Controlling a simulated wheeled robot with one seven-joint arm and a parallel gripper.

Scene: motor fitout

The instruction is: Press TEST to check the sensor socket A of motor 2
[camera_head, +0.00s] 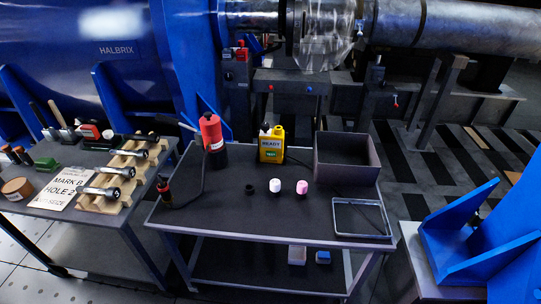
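A yellow tester (272,143) stands upright at the back of the middle table, with a white label reading READY and a green TEST button (270,154) low on its front. A dark cable shows beside it, and where it ends I cannot tell. The blue motor housing (80,60) marked HALBRIX is at the left back. No motor number or socket label is legible, so I cannot tell which part is sensor socket A. My gripper is not in view.
The middle table (250,225) holds a red bottle (212,132), a black-and-red tool (164,188), small caps (275,186), a grey open bin (346,160) and a shallow tray (361,218). The left table carries a wooden rack (112,188). A blue bracket (455,245) stands right.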

